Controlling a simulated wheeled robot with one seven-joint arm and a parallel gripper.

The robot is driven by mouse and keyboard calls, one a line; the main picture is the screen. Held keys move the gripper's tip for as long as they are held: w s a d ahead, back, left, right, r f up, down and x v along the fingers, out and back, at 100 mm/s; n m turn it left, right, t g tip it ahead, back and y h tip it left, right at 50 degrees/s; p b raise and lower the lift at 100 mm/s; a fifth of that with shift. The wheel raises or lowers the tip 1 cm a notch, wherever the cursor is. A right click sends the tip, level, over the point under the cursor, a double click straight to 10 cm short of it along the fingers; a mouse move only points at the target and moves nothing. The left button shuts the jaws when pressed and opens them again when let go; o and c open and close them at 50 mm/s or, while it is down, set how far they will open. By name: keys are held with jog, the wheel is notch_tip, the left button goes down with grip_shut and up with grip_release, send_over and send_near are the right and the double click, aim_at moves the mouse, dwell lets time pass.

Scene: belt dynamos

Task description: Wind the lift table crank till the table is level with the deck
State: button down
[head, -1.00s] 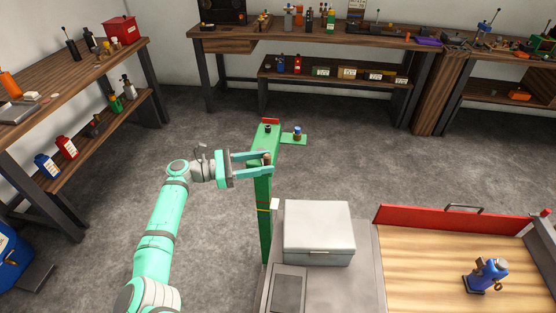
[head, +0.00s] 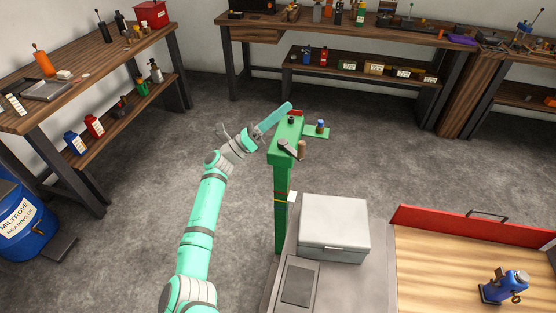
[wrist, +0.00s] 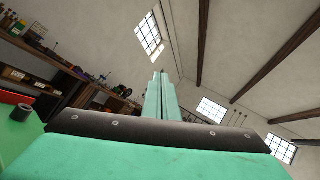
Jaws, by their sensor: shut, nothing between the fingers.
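A green post (head: 281,190) stands in the middle of the head view. On its top is a dark crank arm (head: 288,148) with an upright brown handle (head: 301,150) at the near right end. A small green plate (head: 318,133) juts out to the right of the post top and carries a small blue-topped piece (head: 320,125). My gripper (head: 288,107) is shut and empty at the far left of the post top, clear of the handle. Its closed fingers also show in the wrist view (wrist: 161,90). I cannot tell which part is the deck.
A grey box (head: 334,225) sits on a grey surface right of the post. Beyond it is a wooden top with a red board (head: 470,228) and a blue device (head: 503,287). Loaded benches stand left and behind. The floor behind the post is clear.

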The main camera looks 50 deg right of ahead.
jog(key=w+a+r+n+t+h, duration=0.2)
jog(key=w+r+n+t, duration=0.15)
jog(key=n+t, duration=0.75)
jog(key=w+a+r+n+t+h, duration=0.2)
jog(key=w+n+t, duration=0.3)
jog(key=n+t, duration=0.5)
jog(key=w+a+f+n+t+y, duration=0.2)
jog(key=a+f+n+y, duration=0.3)
jog(key=n, duration=0.9)
jog(key=w+a+f+n+t+y, duration=0.25)
jog(key=f+n+y, duration=0.3)
jog(key=n, duration=0.75)
jog(key=s+a+f+n+g+h, duration=0.1)
jog(key=s+a+f+n+g, duration=0.35)
jog(key=s, duration=0.45)
jog(key=s+a+f+n+g+h, duration=0.1)
jog(key=s+a+f+n+g, duration=0.3)
jog(key=s, duration=0.5)
jog(key=w+d+g, duration=0.1)
jog(key=d, duration=1.2)
jog(key=shift+w+d+f, duration=0.15)
jog(key=shift+d+f, duration=0.05)
jog(key=shift+d, duration=0.15)
